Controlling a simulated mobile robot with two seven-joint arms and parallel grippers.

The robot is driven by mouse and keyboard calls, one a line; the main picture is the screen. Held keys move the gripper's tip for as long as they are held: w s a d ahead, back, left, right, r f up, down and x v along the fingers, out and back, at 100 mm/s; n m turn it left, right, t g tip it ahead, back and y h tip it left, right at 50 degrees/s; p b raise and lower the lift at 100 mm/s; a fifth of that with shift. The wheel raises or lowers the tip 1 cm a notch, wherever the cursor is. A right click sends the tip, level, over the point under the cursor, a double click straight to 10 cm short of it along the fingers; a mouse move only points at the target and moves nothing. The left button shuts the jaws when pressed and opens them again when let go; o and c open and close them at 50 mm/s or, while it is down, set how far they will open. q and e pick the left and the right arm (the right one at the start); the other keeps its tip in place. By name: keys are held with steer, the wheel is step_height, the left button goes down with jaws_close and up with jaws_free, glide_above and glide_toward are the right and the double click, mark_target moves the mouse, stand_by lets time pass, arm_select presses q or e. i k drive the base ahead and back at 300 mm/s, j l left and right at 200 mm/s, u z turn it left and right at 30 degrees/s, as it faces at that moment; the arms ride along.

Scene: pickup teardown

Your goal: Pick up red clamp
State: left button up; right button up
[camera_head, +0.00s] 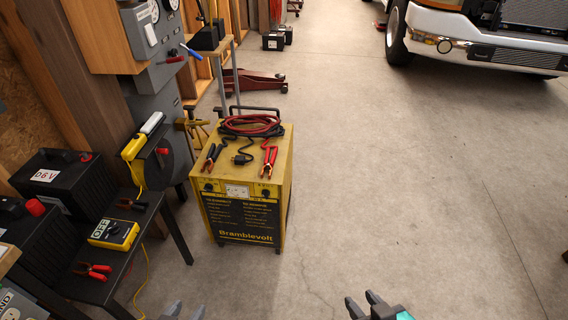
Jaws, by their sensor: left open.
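A red clamp (269,160) lies on top of the yellow Bramblevolt charger (281,175), near its front right corner. A black clamp (211,158) lies on the left of the same top, and coiled red and black cables (250,124) lie behind them. My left gripper (186,312) is at the bottom edge, open and empty, in front of the charger and apart from it. My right gripper (365,303) is at the bottom edge, to the right, with its fingers apart and nothing seen between them. Both are partly cut off by the frame.
A black table (128,253) at left holds a yellow OFF meter (114,234), red-handled pliers (92,271) and a black 06V battery (65,180). A red floor jack (252,82) sits behind the charger. A truck (480,40) stands back right. The concrete floor at right is clear.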

mark_target(267, 166)
steer(key=i, duration=0.8)
steer(key=u, duration=0.4)
steer(key=i+u, duration=0.1)
steer(key=u, duration=0.7)
steer(key=i+u, duration=0.1)
steer(key=u, duration=0.35)
steer(key=z, duration=1.7)
